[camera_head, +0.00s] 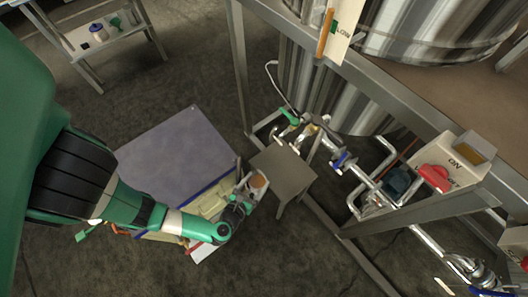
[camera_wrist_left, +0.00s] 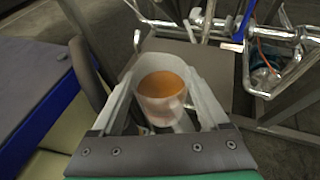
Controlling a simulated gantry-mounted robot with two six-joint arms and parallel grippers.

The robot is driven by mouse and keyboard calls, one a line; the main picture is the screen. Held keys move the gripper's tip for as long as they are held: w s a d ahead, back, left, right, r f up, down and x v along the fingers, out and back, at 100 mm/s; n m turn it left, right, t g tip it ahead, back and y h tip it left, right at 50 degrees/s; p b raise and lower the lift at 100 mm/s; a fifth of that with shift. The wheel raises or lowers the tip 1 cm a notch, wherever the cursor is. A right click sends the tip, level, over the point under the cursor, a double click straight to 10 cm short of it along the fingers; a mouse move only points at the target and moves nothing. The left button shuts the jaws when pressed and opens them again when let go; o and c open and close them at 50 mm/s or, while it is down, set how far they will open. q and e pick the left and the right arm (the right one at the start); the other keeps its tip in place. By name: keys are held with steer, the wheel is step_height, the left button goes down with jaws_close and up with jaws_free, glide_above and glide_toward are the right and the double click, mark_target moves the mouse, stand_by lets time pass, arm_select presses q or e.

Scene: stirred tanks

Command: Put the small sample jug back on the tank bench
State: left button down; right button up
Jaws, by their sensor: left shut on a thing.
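The small sample jug (camera_head: 258,182) is pale and see-through, with orange-brown liquid inside. My left gripper (camera_head: 248,188) is shut on it. In the left wrist view the jug (camera_wrist_left: 161,100) sits between the two fingers (camera_wrist_left: 160,105), its open top facing the camera. A small flat grey bench (camera_head: 286,168) stands below the tank piping, just right of the jug; it also shows behind the jug in the left wrist view (camera_wrist_left: 205,72). The jug appears apart from its top, but its base is hidden by the gripper. My right gripper is not in view.
A cart or case with a grey-purple lid (camera_head: 175,150) and a cream tray lies left of the gripper. Pipes with a green valve handle (camera_head: 289,117) and a blue one (camera_head: 341,160) run beyond the bench. A steel frame leg (camera_head: 238,70) and a control box with a red switch (camera_head: 434,178) stand nearby.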

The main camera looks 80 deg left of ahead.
arm_select(q)
steer(key=shift+s+d, duration=0.8)
